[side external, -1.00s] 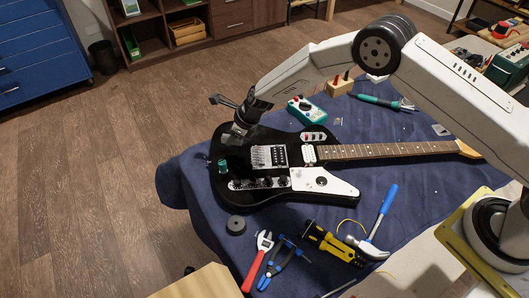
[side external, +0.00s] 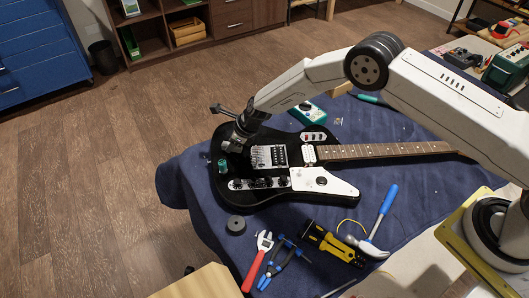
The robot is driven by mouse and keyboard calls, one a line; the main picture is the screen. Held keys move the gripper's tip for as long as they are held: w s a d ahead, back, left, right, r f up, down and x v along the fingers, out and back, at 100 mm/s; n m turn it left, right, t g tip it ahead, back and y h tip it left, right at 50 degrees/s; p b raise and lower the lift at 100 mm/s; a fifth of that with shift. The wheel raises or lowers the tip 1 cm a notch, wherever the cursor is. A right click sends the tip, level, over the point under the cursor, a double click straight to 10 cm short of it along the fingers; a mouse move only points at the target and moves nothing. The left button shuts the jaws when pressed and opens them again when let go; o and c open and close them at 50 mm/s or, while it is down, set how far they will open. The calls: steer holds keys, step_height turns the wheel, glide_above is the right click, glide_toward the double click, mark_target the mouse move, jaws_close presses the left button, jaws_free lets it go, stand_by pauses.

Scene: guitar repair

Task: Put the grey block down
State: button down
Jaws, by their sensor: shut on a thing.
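My gripper (side external: 234,144) is above the upper left part of the black guitar (side external: 270,193), just left of the metal bridge. It is shut on the grey block, which is small and mostly hidden between the dark fingers. I cannot tell whether the block touches the guitar body. The guitar lies flat on the blue cloth (side external: 410,215), its neck pointing right.
A green knob (side external: 222,166) stands just below my gripper. A dark round roll (side external: 236,225), red wrench (side external: 257,262), pliers (side external: 286,262), yellow-black tool (side external: 333,243) and blue-handled hammer (side external: 378,222) lie in front. A teal meter (side external: 307,113) sits behind.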

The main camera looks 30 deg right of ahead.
steer(key=shift+c, duration=2.3)
jaws_free()
steer(key=shift+f, duration=0.1)
steer(key=shift+v, duration=1.25)
steer(key=v, duration=0.9)
steer(key=shift+r, duration=0.35)
steer(key=shift+s+d, duration=0.15)
